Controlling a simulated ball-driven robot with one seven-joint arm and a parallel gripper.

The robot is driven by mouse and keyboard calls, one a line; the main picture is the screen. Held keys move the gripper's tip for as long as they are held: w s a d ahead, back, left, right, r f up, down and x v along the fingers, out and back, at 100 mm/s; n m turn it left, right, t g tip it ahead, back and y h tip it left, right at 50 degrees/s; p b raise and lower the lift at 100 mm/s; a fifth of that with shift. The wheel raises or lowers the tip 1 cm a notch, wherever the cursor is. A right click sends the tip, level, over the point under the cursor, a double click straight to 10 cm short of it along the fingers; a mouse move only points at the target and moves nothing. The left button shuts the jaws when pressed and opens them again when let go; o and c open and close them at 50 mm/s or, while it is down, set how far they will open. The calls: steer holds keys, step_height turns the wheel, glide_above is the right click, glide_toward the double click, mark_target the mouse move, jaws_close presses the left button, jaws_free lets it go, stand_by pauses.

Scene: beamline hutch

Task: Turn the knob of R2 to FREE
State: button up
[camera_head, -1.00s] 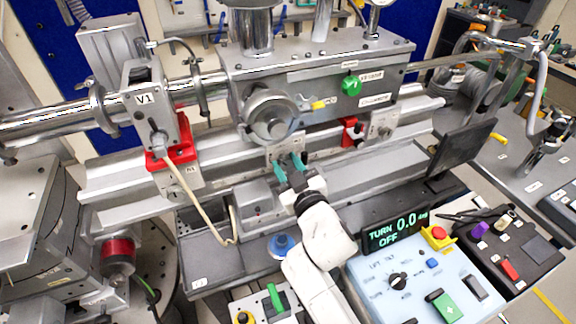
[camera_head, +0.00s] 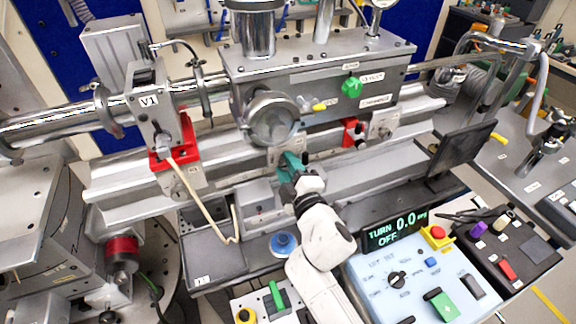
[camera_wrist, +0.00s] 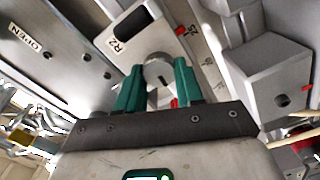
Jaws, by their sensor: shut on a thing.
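The R2 knob (camera_wrist: 158,70) is a round silver knob on a grey plate under the R2 label (camera_wrist: 117,43) in the wrist view. My gripper (camera_wrist: 158,80), with two teal fingers, is shut on the knob, one finger on each side. A dark slot or mark shows on the knob's near side. In the head view my gripper (camera_head: 290,160) reaches the small plate below the round chamber port, and the knob itself is hidden behind the fingers. I cannot read which position the knob points to.
A red bracket (camera_head: 350,132) sits right of my gripper. The control box (camera_head: 415,285) with a display reading TURN 0.0 OFF stands in front right. A grey block (camera_wrist: 265,80) lies close right of my fingers.

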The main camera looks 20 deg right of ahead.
steer(key=shift+n, duration=0.6)
steer(key=o, duration=0.8)
steer(key=shift+c, duration=0.2)
steer(key=s+b, duration=0.1)
steer(key=s, duration=0.9)
steer(key=shift+s, duration=0.4)
